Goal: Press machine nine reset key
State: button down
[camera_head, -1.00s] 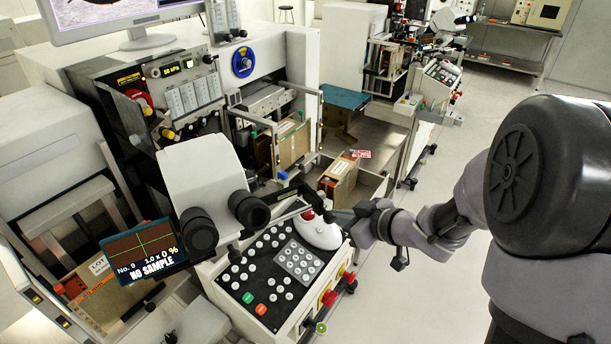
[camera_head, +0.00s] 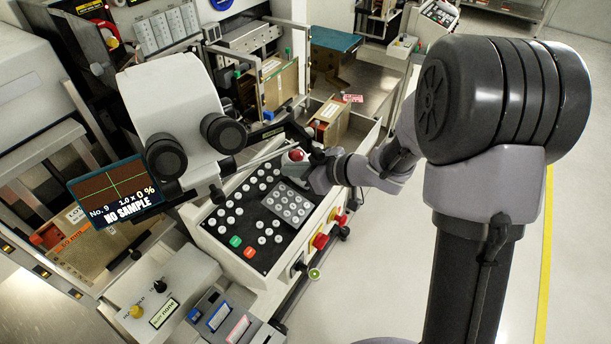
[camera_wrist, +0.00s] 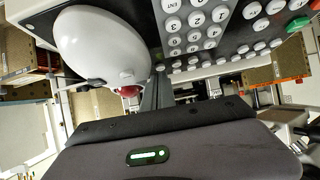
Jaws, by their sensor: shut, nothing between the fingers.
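The machine whose screen (camera_head: 116,192) reads "No. 9" and "NO SAMPLE" has a sloped control panel (camera_head: 222,246) with rows of round white keys. A green key (camera_head: 236,240) and a red key (camera_head: 249,252) sit at its near left corner; they also show at the upper right in the wrist view. A grey numeric keypad (camera_head: 288,204) is at the right. I cannot read which key is reset. My gripper (camera_wrist: 157,92) is shut and empty, beside the white trackball housing (camera_wrist: 100,45) and the keypad's edge. In the head view my gripper partly hides the housing.
A microscope head (camera_head: 170,100) with black eyepieces overhangs the panel's far left. The trackball (camera_head: 296,154) is red. A red knob (camera_head: 320,241) and other knobs line the panel's front edge. A control box (camera_head: 170,290) stands at lower left. Open floor lies right.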

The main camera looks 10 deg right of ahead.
jog(key=shift+x, duration=1)
